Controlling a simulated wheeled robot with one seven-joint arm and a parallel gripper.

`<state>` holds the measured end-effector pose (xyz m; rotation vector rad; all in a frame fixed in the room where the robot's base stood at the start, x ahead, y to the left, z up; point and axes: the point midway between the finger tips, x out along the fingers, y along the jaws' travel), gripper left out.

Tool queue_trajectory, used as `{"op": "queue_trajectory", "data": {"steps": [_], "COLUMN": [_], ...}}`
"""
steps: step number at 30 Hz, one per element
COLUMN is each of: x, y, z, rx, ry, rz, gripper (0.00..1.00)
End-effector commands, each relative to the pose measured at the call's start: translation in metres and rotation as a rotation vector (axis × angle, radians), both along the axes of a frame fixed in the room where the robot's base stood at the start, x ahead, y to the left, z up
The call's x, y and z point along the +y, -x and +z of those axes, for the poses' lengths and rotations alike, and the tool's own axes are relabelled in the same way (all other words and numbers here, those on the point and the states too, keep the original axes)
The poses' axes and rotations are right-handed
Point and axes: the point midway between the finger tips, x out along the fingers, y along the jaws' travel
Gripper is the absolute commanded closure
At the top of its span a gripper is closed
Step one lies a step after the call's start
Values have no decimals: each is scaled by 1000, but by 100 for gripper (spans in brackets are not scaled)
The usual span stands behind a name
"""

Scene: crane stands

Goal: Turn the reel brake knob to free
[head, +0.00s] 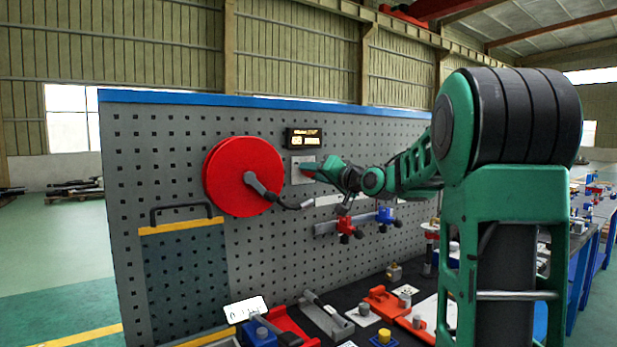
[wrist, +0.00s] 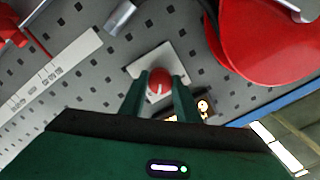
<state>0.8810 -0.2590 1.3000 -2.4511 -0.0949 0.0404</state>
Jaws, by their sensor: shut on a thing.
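The red reel brake knob (wrist: 159,78) sits on a light square plate (wrist: 140,69) on the pegboard, with a white mark on its face. In the wrist view my gripper (wrist: 158,86) has one green finger on each side of the knob and is shut on it. In the head view my gripper (head: 312,170) reaches the same plate (head: 297,176) from the right and hides most of the knob. The red reel (head: 228,178) with its grey crank (head: 262,188) is left of the plate. I cannot read which setting the knob's mark points to.
A small lit display (head: 304,139) is just above the plate; my finger partly covers it in the wrist view. Red (head: 346,229) and blue (head: 386,217) valve-like parts hang lower right. The bench (head: 365,290) below holds several tools and fixtures.

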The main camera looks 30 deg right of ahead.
Motion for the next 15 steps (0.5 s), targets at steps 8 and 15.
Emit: {"op": "queue_trajectory", "data": {"steps": [8,15], "x": [0,1], "y": [0,0], "z": [0,0], "rx": [-6,-14], "ry": [219,448], "rz": [0,1], "gripper": [93,93]}}
